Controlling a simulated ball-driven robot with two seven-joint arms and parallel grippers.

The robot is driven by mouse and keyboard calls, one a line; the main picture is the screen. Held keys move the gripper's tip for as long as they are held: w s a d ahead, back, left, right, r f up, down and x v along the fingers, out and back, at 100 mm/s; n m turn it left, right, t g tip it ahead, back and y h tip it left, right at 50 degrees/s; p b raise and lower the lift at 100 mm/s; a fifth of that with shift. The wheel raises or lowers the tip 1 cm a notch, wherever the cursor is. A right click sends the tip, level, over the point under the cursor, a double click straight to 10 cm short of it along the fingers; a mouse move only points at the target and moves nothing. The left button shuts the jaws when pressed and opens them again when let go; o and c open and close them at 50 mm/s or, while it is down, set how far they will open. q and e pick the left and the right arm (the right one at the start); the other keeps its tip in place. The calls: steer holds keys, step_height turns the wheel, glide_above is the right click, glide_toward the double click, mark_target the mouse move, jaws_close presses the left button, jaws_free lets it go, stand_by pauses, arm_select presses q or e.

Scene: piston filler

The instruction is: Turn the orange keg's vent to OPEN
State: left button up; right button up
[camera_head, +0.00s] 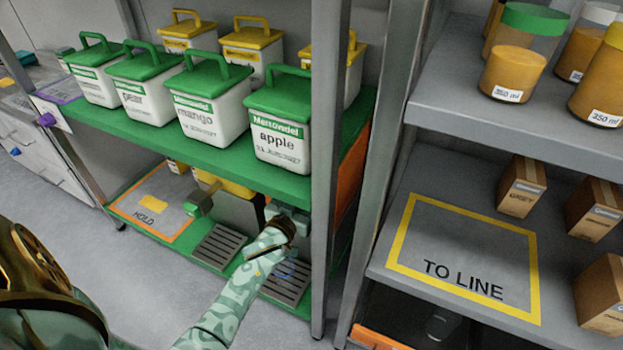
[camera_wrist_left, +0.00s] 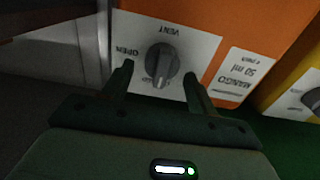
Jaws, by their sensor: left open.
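The orange keg (camera_wrist_left: 232,22) shows in the left wrist view, upside down, with a white plate reading VENT and OPEN and a label reading MANGO 50 ml. Its grey vent knob (camera_wrist_left: 162,62) sits on the plate, its grip bar running roughly up and down in the picture, not toward OPEN at the left. Lettering below the knob is partly hidden. My left gripper (camera_wrist_left: 158,80) is open, one finger on each side of the knob's lower part; contact is unclear. In the head view, my left gripper (camera_head: 286,222) reaches the lower green shelf and hides what is there.
White tubs with green lids (camera_head: 205,105) stand on the green shelf above my left gripper. A grey post (camera_head: 328,130) stands close to its right. A yellow keg (camera_wrist_left: 300,85) is beside the orange one. Grey drip grates (camera_head: 217,246) lie on the lower shelf.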

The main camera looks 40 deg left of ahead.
arm_select(q)
steer(key=shift+w, duration=0.25)
arm_select(e)
steer(key=shift+w+a+r, duration=0.1)
steer(key=shift+w, duration=0.2)
arm_select(q)
steer(key=c, duration=1)
